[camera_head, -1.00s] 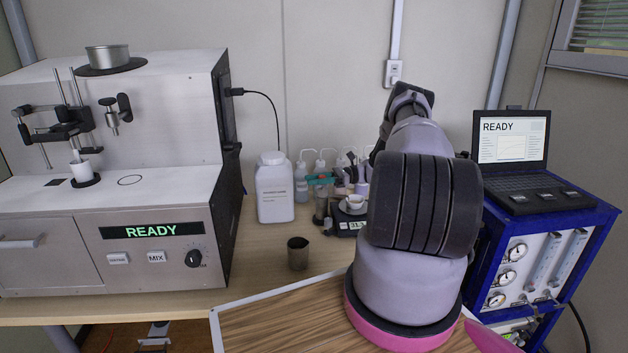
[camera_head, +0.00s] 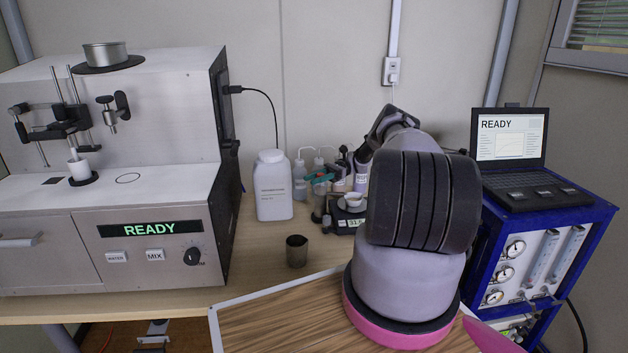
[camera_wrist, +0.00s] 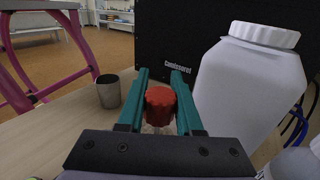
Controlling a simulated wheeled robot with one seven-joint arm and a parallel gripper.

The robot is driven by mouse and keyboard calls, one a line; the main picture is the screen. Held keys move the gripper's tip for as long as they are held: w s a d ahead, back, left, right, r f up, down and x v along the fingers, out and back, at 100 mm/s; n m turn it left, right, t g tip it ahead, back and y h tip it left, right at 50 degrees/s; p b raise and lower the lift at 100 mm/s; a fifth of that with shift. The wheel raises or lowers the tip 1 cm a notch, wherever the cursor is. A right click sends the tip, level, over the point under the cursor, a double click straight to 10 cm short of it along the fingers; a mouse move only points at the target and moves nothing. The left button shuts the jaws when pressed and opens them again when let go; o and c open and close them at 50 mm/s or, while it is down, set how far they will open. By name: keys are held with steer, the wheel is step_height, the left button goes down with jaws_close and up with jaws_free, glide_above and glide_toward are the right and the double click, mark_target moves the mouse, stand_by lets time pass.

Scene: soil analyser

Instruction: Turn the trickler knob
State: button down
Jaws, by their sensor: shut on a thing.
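The red trickler knob (camera_wrist: 160,104) sits between the two teal fingers of my gripper (camera_wrist: 160,78) in the wrist view. The fingers are shut on its sides. The body of the trickler below the knob is mostly hidden by my gripper in that view. In the head view my gripper (camera_head: 319,176) shows as a small teal shape above the dark trickler stand (camera_head: 319,208), beside the balance (camera_head: 341,228). A small white dish (camera_head: 353,200) is on the balance. The knob itself cannot be made out in the head view.
A large white bottle (camera_head: 273,188) stands left of the trickler. A metal cup (camera_head: 297,251) stands in front on the bench. The soil analyser (camera_head: 150,220) is at left, reading READY. Wash bottles (camera_head: 301,172) stand behind. A laptop (camera_head: 508,150) sits on the blue-framed unit at right.

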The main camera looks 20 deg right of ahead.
steer(key=c, duration=0.6)
jaws_free()
steer(key=shift+o, duration=0.2)
step_height(320, 180, up, 10)
steer(key=shift+r, duration=0.1)
steer(key=shift+r, duration=2.95)
